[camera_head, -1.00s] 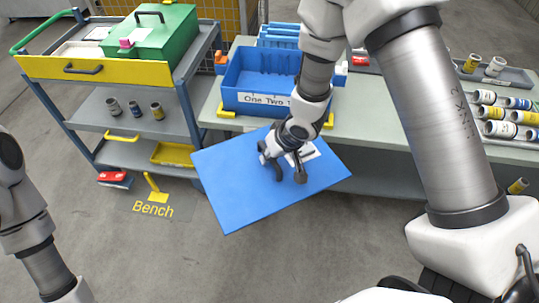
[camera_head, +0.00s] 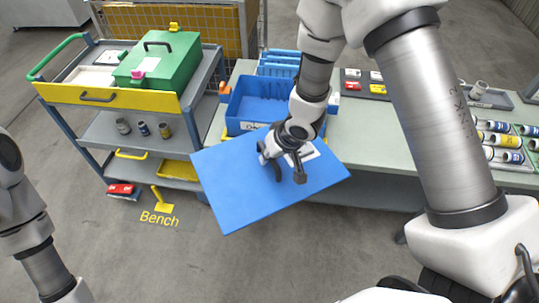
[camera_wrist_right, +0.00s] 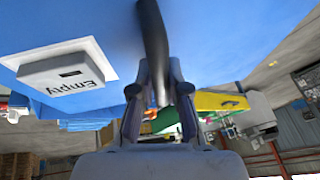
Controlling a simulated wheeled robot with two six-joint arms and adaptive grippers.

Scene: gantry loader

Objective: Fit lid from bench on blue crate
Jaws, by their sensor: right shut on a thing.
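The flat blue lid (camera_head: 240,190) is in the head view, held tilted in front of the bench. My right gripper (camera_head: 284,172) is shut on the lid's handle. In the right wrist view the lid (camera_wrist_right: 215,25) fills the top, with a white block marked "Empty" (camera_wrist_right: 65,75), and my right gripper's fingers (camera_wrist_right: 160,95) close around a dark bar. The open blue crate (camera_head: 262,103) stands on the bench behind the lid. The lid and my right arm hide part of its front and right side. Of my left arm, only links show at the left edge; its gripper is out of frame.
The bench top (camera_head: 375,140) is clear right of the crate, with trays of cans (camera_head: 505,140) farther right. A trolley (camera_head: 150,95) with a green box (camera_head: 160,62) stands left. A yellow floor sign reads "Bench" (camera_head: 160,217). Open floor lies in front.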

